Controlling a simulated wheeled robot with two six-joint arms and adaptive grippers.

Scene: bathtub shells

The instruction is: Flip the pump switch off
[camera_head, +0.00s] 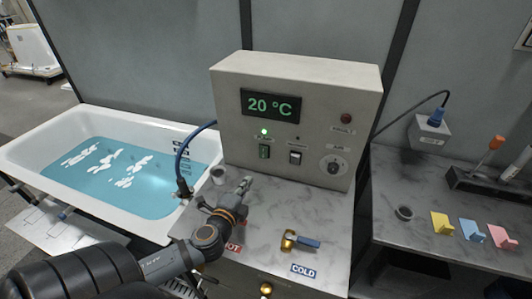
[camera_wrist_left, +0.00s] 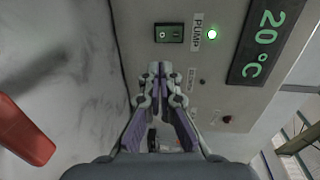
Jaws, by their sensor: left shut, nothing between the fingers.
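The pump switch (camera_head: 264,152) is a small green rocker on the front of the white control box (camera_head: 315,128). A green light (camera_head: 264,131) glows above it. In the left wrist view the pump switch (camera_wrist_left: 168,33) lies beside the PUMP label (camera_wrist_left: 196,32) and the lit green lamp (camera_wrist_left: 212,34). My left gripper (camera_head: 246,183) is shut and empty, low in front of the box, below the switch. In the left wrist view its fingertips (camera_wrist_left: 160,70) are together and appear apart from the switch. My right gripper is in neither view.
A second, dark switch (camera_head: 295,158) and a round knob (camera_head: 334,166) sit right of the pump switch. The display (camera_head: 270,105) reads 20 °C. A blue-handled COLD valve (camera_head: 300,240) stands on the marble counter. The bathtub (camera_head: 38,141) holds water at left.

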